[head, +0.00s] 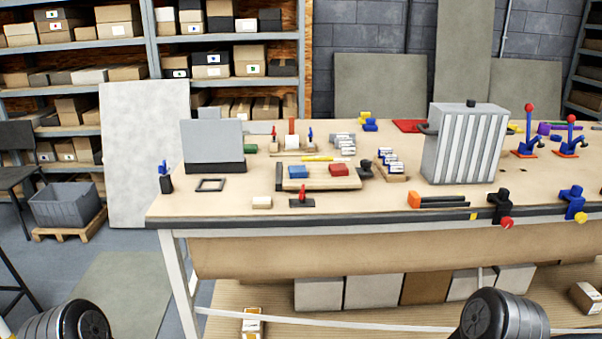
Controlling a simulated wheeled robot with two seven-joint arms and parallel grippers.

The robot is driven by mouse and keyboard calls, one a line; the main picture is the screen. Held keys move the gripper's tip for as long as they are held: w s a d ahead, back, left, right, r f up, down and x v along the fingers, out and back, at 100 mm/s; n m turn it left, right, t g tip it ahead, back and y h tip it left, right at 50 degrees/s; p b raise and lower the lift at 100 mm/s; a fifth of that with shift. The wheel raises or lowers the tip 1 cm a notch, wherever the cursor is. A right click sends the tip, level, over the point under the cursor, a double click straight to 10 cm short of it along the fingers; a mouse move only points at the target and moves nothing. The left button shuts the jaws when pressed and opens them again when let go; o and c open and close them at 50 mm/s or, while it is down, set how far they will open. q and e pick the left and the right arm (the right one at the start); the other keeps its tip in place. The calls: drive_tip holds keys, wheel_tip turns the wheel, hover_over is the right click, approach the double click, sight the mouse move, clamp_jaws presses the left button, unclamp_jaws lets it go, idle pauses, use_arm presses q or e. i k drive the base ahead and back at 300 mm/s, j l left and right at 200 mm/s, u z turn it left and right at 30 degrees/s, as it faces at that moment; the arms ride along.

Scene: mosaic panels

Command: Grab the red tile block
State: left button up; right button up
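A small red block (338,169), which looks like the red tile block, sits at the right side of a low wooden board (318,183) on the workbench. A blue block (299,171) sits on the same board to its left, with a gap between them. Neither gripper shows in the head view. Only dark rounded parts of my two arms show at the bottom left and bottom right corners, well in front of the bench and apart from the block.
The workbench (400,204) has a grey ribbed box (464,146) at right and a grey panel (212,142) at left. A red-and-black tool (301,200) and a pale block (262,202) lie before the board. Clamps (500,206) hang on the front edge.

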sight(340, 169)
drive_tip(key=z, duration=1.25)
drive_tip(key=i+j, duration=0.1)
drive_tip(key=i, duration=1)
